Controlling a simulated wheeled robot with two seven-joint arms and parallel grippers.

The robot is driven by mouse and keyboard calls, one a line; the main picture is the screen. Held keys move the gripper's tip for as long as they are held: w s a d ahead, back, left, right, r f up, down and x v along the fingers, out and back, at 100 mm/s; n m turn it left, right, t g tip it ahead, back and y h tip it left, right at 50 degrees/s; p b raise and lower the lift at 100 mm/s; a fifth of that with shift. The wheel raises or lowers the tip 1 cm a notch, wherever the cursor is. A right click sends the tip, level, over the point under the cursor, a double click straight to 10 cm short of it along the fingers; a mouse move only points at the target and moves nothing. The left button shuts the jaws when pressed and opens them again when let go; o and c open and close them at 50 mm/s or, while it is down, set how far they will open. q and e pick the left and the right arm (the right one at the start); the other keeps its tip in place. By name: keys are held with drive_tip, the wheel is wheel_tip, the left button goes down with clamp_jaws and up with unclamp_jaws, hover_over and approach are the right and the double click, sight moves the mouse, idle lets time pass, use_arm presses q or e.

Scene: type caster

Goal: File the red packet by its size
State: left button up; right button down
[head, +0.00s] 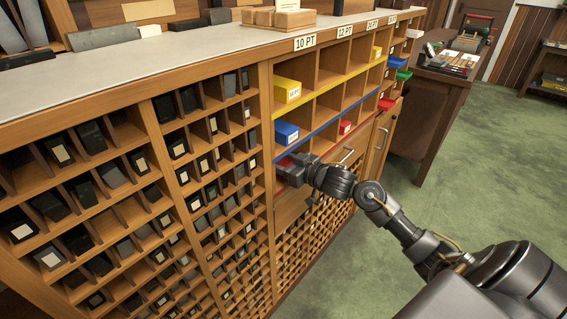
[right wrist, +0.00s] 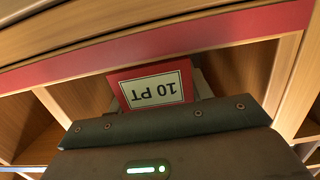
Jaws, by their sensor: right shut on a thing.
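My right gripper (head: 290,173) is at the lowest, red-edged row of the case, in the column under the 10 PT sign (head: 305,43). It is shut on the red packet (right wrist: 155,88), whose label reads 10 PT and appears upside down in the right wrist view. The packet is at the mouth of a wooden compartment by the red strip (right wrist: 190,40); how deep it sits is hard to tell. In the head view the gripper mostly hides it. My left gripper is not in view.
A blue packet (head: 286,133) and a yellow packet (head: 287,90) sit in the rows above. Another red packet (head: 345,127) lies farther along the red row. Small-cubby racks (head: 150,180) stand left. Green floor (head: 450,165) is open at right.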

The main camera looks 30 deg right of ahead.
drive_tip(key=shift+w+r, duration=0.1)
drive_tip(key=shift+r, duration=0.05)
drive_tip(key=c, duration=0.6)
unclamp_jaws()
drive_tip(key=shift+o, duration=0.2)
drive_tip(key=shift+f, duration=0.2)
drive_tip(key=v, duration=1.1)
drive_tip(key=shift+p, duration=0.3)
